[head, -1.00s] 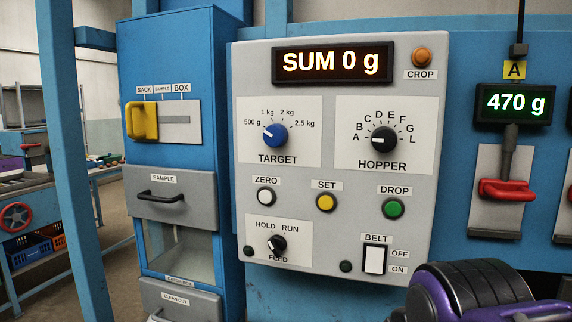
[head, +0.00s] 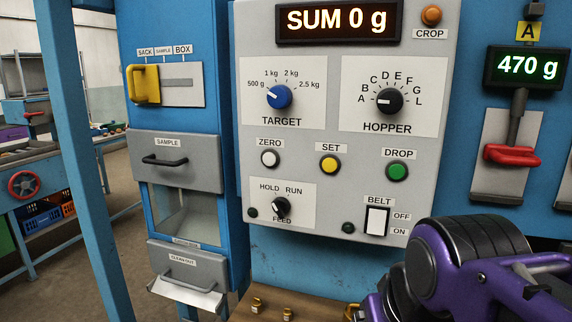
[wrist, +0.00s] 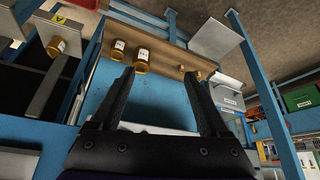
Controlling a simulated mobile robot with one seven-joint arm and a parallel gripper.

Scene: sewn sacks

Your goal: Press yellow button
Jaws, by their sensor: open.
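The yellow button (head: 329,165) is a small round button under the SET label on the grey control panel (head: 345,215). It sits between the white ZERO button (head: 270,158) and the green DROP button (head: 397,172). My gripper shows in the wrist view (wrist: 178,85) with its two dark fingers apart and nothing between them. The yellow button does not show in the wrist view. In the head view only my purple and black arm shows, at the lower right, below and right of the panel; the fingertips are out of view there.
The FEED knob (head: 281,206) and BELT switch (head: 377,221) are low on the panel. A red handle (head: 511,155) is to the right. A yellow slider handle (head: 144,84) is on the left cabinet. In the wrist view, jars (wrist: 141,60) stand on a wooden shelf (wrist: 165,48).

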